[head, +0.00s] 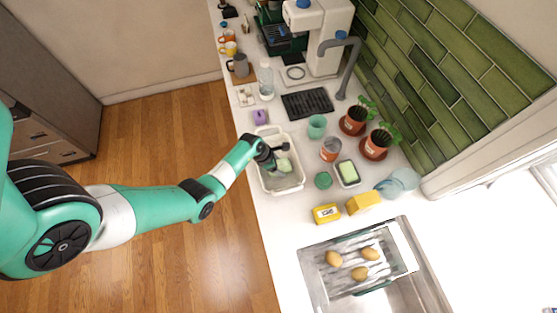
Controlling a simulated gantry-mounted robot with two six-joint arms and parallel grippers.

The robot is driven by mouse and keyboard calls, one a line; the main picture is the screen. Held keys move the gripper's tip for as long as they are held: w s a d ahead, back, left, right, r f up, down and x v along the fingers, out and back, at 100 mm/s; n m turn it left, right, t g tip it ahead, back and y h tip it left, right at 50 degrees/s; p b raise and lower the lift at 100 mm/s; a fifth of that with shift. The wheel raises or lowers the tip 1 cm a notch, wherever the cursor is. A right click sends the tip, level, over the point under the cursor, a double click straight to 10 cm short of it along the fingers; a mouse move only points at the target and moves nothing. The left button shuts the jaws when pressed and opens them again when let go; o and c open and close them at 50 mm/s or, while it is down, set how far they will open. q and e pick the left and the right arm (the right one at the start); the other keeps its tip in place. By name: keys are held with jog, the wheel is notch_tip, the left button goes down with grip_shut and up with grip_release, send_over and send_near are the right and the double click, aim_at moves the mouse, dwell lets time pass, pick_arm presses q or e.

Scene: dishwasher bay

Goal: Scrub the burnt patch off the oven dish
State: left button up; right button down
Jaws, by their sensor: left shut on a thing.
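The oven dish appears to be the white rectangular dish (298,183) near the counter's front edge. My left gripper (280,152) is over the inside of this dish, coming in from the left. It is shut on a small pale green thing (285,165), which looks like a sponge or scrubber and is partly hidden by the fingers. I cannot tell whether it touches the dish floor. I cannot make out a burnt patch; the gripper covers part of the dish. My right gripper is not in view.
A small tray with a green sponge (348,173), a green round tub (323,180) and yellow boxes (326,214) stand right of the dish. Potted plants (374,146) stand by the tiled wall. A purple item (260,117) lies behind the dish. The sink rack (385,273) holds potatoes (359,273).

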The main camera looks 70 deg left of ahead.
pick_arm(q)
jog(key=a+b, duration=0.1)
jog(key=a, duration=0.1)
jog(key=shift+w+a+f, duration=0.1)
jog(key=shift+w+a, duration=0.05)
jog(key=shift+a, duration=0.85)
jog(key=shift+r, duration=0.25)
notch_tip(320, 180, up, 6)
jog(key=p, duration=0.6)
notch_tip(320, 180, up, 3)
jog(key=p, duration=0.3)
jog(key=shift+f, duration=0.1)
